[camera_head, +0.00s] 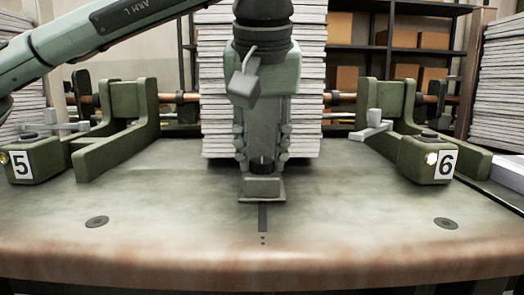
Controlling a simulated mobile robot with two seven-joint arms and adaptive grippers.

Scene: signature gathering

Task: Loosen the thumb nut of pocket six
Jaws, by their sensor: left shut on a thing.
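Pocket six is the green fixture at the right. Its front block bears a white 6 label (445,164), with a dark round knob (430,136), which looks like its thumb nut, on top. A pale lever (371,132) stands to the left of that block. My left gripper (262,162) points down at the middle, in front of a paper stack (221,95) and well left of pocket six. It is shut on a small grey-green block with a dark neck (262,188), low over the table or resting on it; I cannot tell which. My right gripper is out of view.
Pocket five, with a 5 label (20,165), stands at the left. The table (340,215) is clear in front, apart from flat round discs (446,223) and a dark slot (262,217). More paper (498,85) is stacked at the far right, near shelves with boxes.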

